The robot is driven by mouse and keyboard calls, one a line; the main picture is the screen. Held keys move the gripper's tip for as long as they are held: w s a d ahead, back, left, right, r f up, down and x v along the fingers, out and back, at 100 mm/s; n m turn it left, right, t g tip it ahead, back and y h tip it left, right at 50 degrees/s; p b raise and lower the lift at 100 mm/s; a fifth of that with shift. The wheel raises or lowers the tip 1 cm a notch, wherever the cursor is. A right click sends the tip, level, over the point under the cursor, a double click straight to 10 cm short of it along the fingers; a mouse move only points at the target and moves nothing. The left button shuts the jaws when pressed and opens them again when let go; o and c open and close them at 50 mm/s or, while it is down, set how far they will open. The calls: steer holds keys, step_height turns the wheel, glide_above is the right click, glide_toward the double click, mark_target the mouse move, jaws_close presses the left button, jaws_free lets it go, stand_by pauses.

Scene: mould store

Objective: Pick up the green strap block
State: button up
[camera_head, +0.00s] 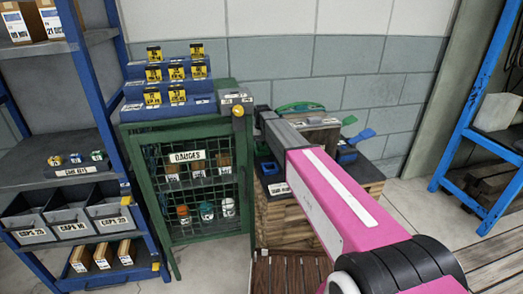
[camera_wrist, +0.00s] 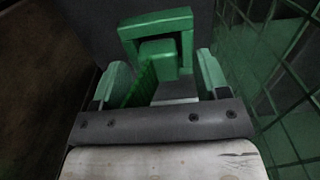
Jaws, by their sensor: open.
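In the wrist view a green block (camera_wrist: 158,50) stands ahead, with a squared green frame (camera_wrist: 155,22) around its top and sides. I take it for the green strap block. My gripper (camera_wrist: 160,85) is open, with one finger on either side of the block's lower part; whether either finger touches it I cannot tell. In the head view my gripper (camera_head: 267,122) reaches over the wooden stand beside the green cabinet. The block cannot be made out there; my gripper and arm cover that spot.
The green mesh cabinet (camera_head: 187,131) marked GAUGES stands close left of my arm. Behind my gripper are a curved green piece (camera_head: 300,106), a small sign block (camera_head: 318,121) and blue pieces (camera_head: 362,136) on the wooden stand (camera_head: 285,215). Blue racks (camera_head: 105,125) flank both sides.

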mark_target(262, 145)
steer(key=shift+f, duration=0.5)
steer(key=c, duration=1)
steer(key=shift+o, duration=0.2)
steer(key=shift+r, duration=0.1)
step_height(262, 145, up, 10)
